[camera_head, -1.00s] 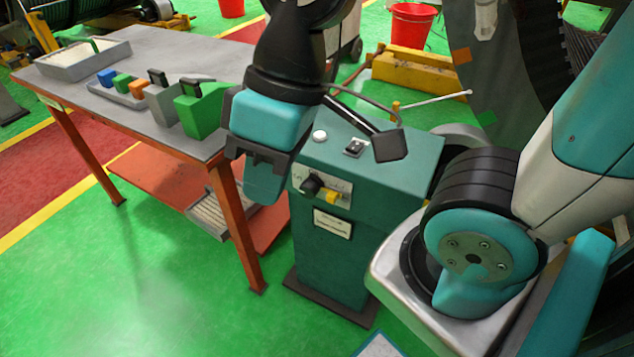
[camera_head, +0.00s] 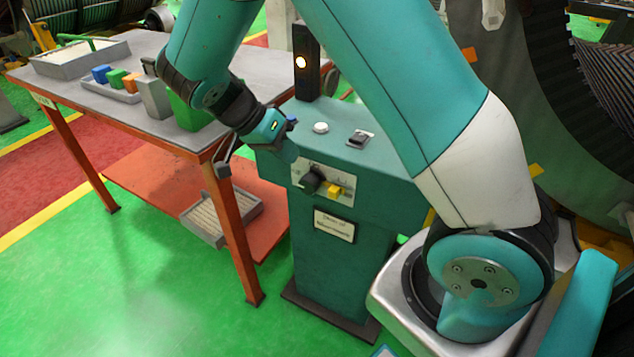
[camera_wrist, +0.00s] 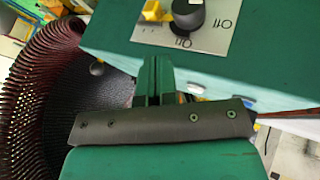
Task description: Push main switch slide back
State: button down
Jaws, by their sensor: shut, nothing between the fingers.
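The teal control cabinet (camera_head: 340,235) has a pale switch plate (camera_head: 322,184) on its front. The plate carries a black rotary knob (camera_head: 312,181) and, right of it, a small yellow slide (camera_head: 335,190), which I take as the main switch slide. In the wrist view the knob (camera_wrist: 188,14) and yellow slide (camera_wrist: 153,11) show at the top edge beside "Off" lettering. My gripper (camera_head: 287,152) is at the cabinet's upper left edge, left of and above the knob. In the wrist view its fingers (camera_wrist: 154,80) are shut and empty, apart from the slide.
The cabinet top has a white button (camera_head: 321,127), a black rocker switch (camera_head: 359,139) and a dark post with a lit lamp (camera_head: 301,62). A grey table (camera_head: 115,65) with trays and coloured blocks stands at left. A large stator (camera_head: 545,110) is at right.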

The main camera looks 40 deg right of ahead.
aim_at(318, 179)
jog(key=x, duration=1)
jog(key=shift+b, duration=0.3)
